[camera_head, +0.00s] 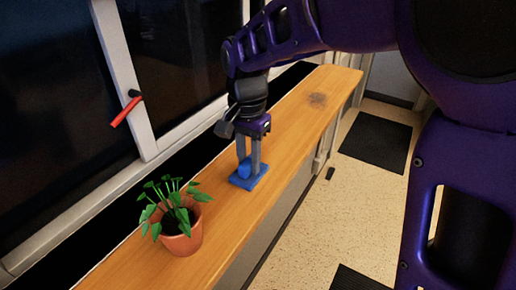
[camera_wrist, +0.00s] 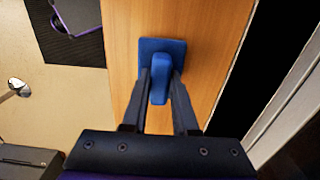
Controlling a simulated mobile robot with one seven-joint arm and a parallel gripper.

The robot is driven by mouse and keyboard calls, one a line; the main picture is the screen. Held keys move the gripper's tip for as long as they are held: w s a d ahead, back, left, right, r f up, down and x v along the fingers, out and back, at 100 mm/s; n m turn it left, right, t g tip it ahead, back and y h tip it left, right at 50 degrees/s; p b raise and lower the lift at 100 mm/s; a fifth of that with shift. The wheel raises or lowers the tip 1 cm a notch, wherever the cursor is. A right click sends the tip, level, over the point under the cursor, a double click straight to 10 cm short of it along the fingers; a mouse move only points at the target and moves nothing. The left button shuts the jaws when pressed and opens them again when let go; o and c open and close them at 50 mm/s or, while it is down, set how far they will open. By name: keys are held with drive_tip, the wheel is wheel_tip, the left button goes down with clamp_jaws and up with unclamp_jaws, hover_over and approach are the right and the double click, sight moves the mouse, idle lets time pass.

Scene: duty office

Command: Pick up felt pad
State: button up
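The felt pad (camera_head: 240,182) is a blue square with a raised blue grip block on top. It lies flat on the wooden ledge, and it also shows in the wrist view (camera_wrist: 176,47). My gripper (camera_head: 249,172) points straight down over it. In the wrist view my gripper's two fingers (camera_wrist: 161,78) stand on either side of the grip block, with their tips close to the pad. The fingers are apart, with the block between them. A firm squeeze on the block does not show. The left finger partly hides the block in the head view.
A potted plant (camera_head: 182,236) stands on the wooden ledge (camera_head: 290,125), nearer than the pad. The window frame (camera_head: 128,75) with a red handle (camera_head: 126,112) runs along the left. The ledge beyond the pad is clear, with a dark smudge. Dark mats (camera_head: 376,141) lie on the floor.

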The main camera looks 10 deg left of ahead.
sight(249, 160)
clamp_jaws()
drive_tip(key=shift+r, duration=0.1)
wheel_tip(249, 160, up, 10)
drive_tip(key=shift+f+p, duration=0.1)
drive_tip(key=shift+p, duration=0.65)
drive_tip(key=shift+c, duration=0.3)
unclamp_jaws()
clamp_jaws()
